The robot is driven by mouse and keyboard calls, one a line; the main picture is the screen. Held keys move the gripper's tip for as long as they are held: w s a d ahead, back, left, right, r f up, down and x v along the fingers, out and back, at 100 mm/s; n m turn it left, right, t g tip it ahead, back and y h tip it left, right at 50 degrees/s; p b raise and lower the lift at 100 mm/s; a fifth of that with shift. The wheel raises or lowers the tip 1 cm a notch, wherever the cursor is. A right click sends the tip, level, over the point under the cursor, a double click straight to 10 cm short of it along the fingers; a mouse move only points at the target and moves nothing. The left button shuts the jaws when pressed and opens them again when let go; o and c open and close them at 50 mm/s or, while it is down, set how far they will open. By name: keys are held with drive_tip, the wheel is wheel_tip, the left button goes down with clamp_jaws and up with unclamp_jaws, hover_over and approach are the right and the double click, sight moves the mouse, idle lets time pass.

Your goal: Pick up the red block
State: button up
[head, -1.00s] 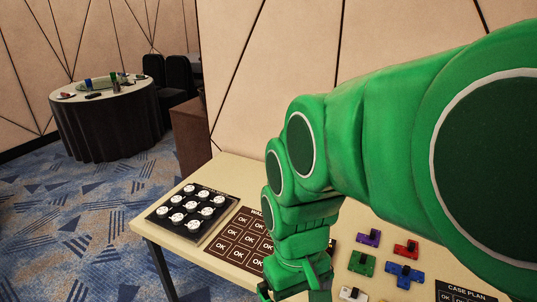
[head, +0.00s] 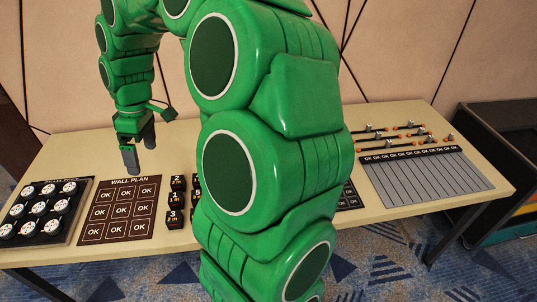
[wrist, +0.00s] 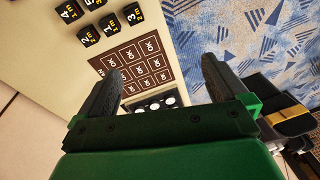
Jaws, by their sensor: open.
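No red block shows in either current view; my green arm covers the middle of the table in the head view. My gripper (head: 139,152) is in the left part of the head view, pointing down above the brown WALL PLAN board (head: 117,208). Its two dark fingers are apart with nothing between them. In the wrist view my gripper (wrist: 161,68) is also open, with the board (wrist: 135,62) and a bit of a dark tray beyond the fingers.
The pale table (head: 420,195) bears a dark tray of round white pieces (head: 45,210) at left and black numbered cubes (head: 176,198) beside my arm. At right lie a grey striped board (head: 425,175) and rods with small clips (head: 395,135). A dark case (head: 505,150) stands beyond the right end.

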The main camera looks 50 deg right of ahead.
drive_tip(key=w+d+f+n, duration=0.1)
drive_tip(key=w+d+f, duration=0.25)
drive_tip(key=d, duration=0.45)
drive_tip(key=w+d+f+t, duration=0.15)
drive_tip(key=d+f, duration=0.25)
drive_tip(key=d, duration=0.4)
drive_tip(key=w+d+f+n+g, duration=0.1)
drive_tip(key=w+d+f, duration=0.25)
drive_tip(key=d, duration=0.35)
drive_tip(key=s+d+f, duration=0.3)
drive_tip(key=d+f, duration=0.1)
drive_tip(key=d, duration=0.4)
drive_tip(key=s+d+f+h, duration=0.1)
drive_tip(key=s+d+f, duration=0.3)
drive_tip(key=d, duration=0.4)
drive_tip(key=s+d+f+h, duration=0.1)
drive_tip(key=s+d+f, duration=0.3)
drive_tip(key=d, duration=0.5)
wheel_tip(320, 180, down, 2)
drive_tip(key=shift+s+d+f, duration=0.1)
drive_tip(key=shift+s+f, duration=0.05)
drive_tip(key=shift+f, duration=0.3)
drive_tip(key=shift+w+f, duration=0.15)
drive_tip(key=shift+f, duration=1.6)
drive_tip(key=shift+w+f, duration=0.1)
drive_tip(key=shift+f, duration=1.6)
